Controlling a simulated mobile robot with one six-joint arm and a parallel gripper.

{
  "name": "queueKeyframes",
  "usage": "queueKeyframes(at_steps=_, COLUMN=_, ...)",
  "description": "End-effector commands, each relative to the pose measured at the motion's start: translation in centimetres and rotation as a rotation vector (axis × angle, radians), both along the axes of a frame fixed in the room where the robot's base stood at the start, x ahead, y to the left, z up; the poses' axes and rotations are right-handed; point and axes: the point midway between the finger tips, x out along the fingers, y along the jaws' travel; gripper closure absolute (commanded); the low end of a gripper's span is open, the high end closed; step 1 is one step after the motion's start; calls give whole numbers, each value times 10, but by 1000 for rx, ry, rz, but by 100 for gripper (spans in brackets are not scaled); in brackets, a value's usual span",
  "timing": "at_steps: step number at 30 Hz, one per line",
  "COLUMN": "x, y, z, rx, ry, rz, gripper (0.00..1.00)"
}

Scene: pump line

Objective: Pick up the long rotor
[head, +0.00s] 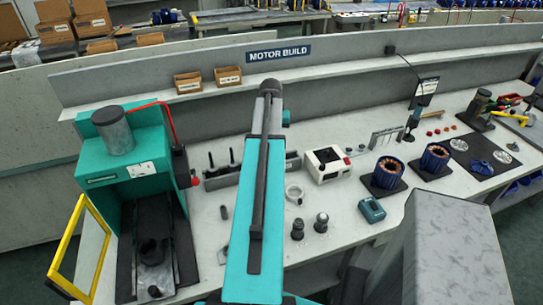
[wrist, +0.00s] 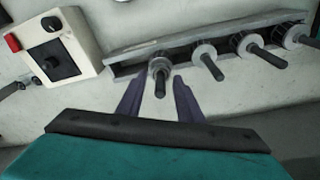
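Several rotors with dark upright shafts stand in a grey rack (wrist: 125,66); it also shows in the head view (head: 222,178), partly hidden behind my arm. In the wrist view one rotor (wrist: 160,72) is at the rack's left part, and others (wrist: 207,58) (wrist: 254,48) (wrist: 296,36) follow to the right. I cannot tell for certain which one is the long rotor. My gripper (wrist: 156,82) is open and empty. The leftmost rotor's shaft appears between its two dark fingers, with a gap on each side. My gripper is hidden in the head view.
A white box with a black knob and red button (wrist: 50,48) stands left of the rack in the wrist view.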

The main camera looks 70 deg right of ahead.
Motion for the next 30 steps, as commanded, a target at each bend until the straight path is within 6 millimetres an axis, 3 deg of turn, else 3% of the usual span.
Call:
queueKeyframes(at_steps=13, x=0, y=0, z=0, rx=0, ry=0, rz=-1, gripper=67)
queueKeyframes(at_steps=14, x=-1, y=0, z=0, rx=0, ry=0, rz=-1, gripper=69)
queueKeyframes(at_steps=20, x=-1, y=0, z=0, rx=0, ry=0, rz=-1, gripper=100)
queueKeyframes(at_steps=30, x=-1, y=0, z=0, rx=0, ry=0, rz=-1, gripper=100)
